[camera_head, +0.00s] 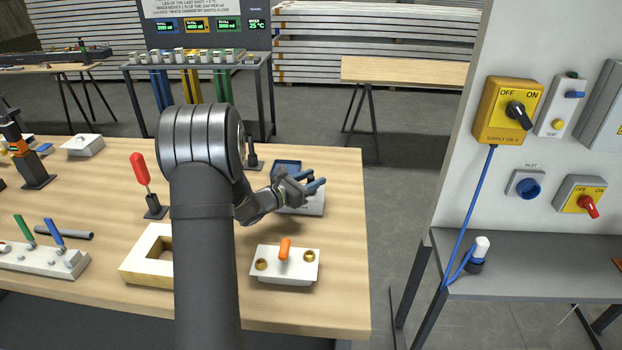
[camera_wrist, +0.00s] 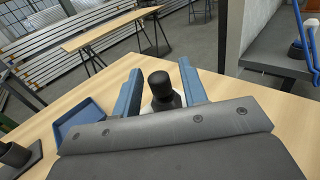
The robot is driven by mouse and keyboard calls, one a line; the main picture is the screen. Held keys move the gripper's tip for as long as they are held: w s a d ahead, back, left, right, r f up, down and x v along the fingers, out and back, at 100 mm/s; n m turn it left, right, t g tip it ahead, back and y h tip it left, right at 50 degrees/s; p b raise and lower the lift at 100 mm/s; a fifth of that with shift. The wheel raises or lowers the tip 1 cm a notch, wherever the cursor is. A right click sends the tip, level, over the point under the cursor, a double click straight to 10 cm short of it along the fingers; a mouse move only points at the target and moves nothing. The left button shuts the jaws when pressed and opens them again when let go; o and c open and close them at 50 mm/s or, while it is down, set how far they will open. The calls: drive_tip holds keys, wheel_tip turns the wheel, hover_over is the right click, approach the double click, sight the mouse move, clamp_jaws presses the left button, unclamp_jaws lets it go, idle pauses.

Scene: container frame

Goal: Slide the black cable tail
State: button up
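My gripper (camera_head: 314,182) with blue fingers is over the right part of the wooden table. In the wrist view, my gripper (camera_wrist: 160,85) is open, with a black rounded cylindrical piece (camera_wrist: 160,85) between its fingers and gaps visible on both sides. I cannot tell for sure whether this piece is the black cable tail; its lower part is hidden by my gripper body. Below my gripper stands a light grey block (camera_head: 312,206), partly hidden by my gripper. No other black cable is clearly visible on the table.
A blue tray (camera_head: 287,164) lies just behind my gripper. A white block with an orange peg (camera_head: 285,250) stands in front, beside a wooden frame (camera_head: 147,254). A red-handled tool (camera_head: 140,169) stands left. The table's right edge is close. A panel with switches (camera_head: 508,110) stands farther right.

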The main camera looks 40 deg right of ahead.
drive_tip(key=shift+a, duration=0.1)
drive_tip(key=a, duration=1.7)
drive_tip(key=d, duration=1.7)
drive_tip(key=shift+d+r, duration=0.15)
drive_tip(key=shift+d, duration=0.1)
drive_tip(key=shift+a+r, duration=0.1)
drive_tip(key=shift+r, duration=0.35)
